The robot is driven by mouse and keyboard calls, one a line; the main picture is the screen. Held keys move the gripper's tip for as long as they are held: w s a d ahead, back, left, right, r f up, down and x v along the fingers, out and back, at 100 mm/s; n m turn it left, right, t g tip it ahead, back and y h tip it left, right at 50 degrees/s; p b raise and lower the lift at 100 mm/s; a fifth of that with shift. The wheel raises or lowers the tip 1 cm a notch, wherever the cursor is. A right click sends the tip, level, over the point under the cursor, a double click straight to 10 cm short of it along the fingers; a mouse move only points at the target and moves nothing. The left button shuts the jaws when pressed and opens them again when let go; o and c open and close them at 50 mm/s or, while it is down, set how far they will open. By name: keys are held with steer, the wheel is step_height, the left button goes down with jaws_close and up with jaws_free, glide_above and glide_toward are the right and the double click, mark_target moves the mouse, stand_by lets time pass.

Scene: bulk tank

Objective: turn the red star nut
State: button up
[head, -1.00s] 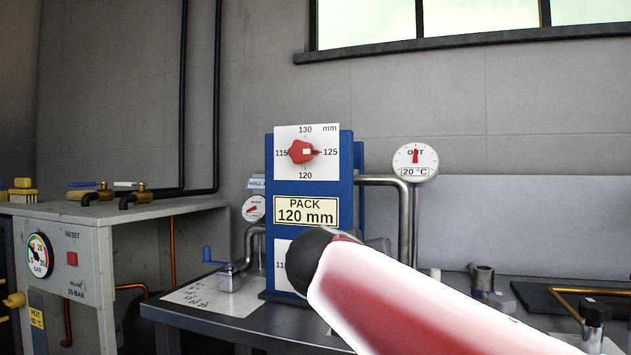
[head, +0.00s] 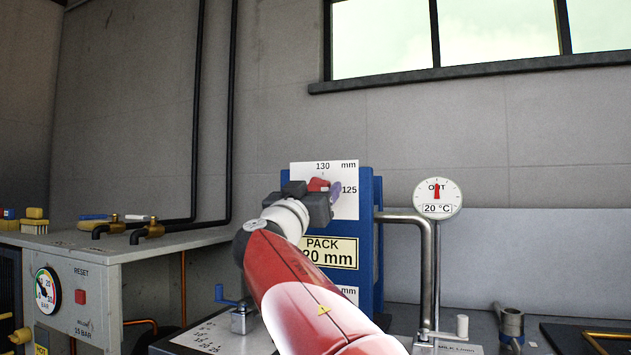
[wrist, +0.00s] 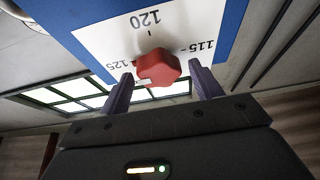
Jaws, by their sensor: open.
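The red star nut (head: 319,184) sits on the upper white dial plate (head: 348,176) on the blue block (head: 367,235). My gripper (head: 318,190) is in front of the plate and hides much of the nut in the head view. In the wrist view, which is upside down, the whole red nut (wrist: 157,68) shows between the two purple fingers of my gripper (wrist: 163,85). The fingers are open, one on each side, with gaps to the nut. The plate in the wrist view (wrist: 110,45) reads 120, 125 and 115.
A yellow label (head: 343,254) reading PACK, partly covered by my arm, is below the dial. A metal pipe (head: 428,270) and a round temperature gauge (head: 438,199) stand to the right. A grey cabinet (head: 90,270) with a pressure gauge (head: 47,291) stands at left.

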steer(key=shift+w+d+r, duration=0.1)
steer(key=shift+w, duration=0.15)
steer(key=c, duration=1)
steer(key=shift+o, duration=0.2)
steer(key=shift+n+y+b, duration=0.3)
steer(key=shift+n, duration=0.1)
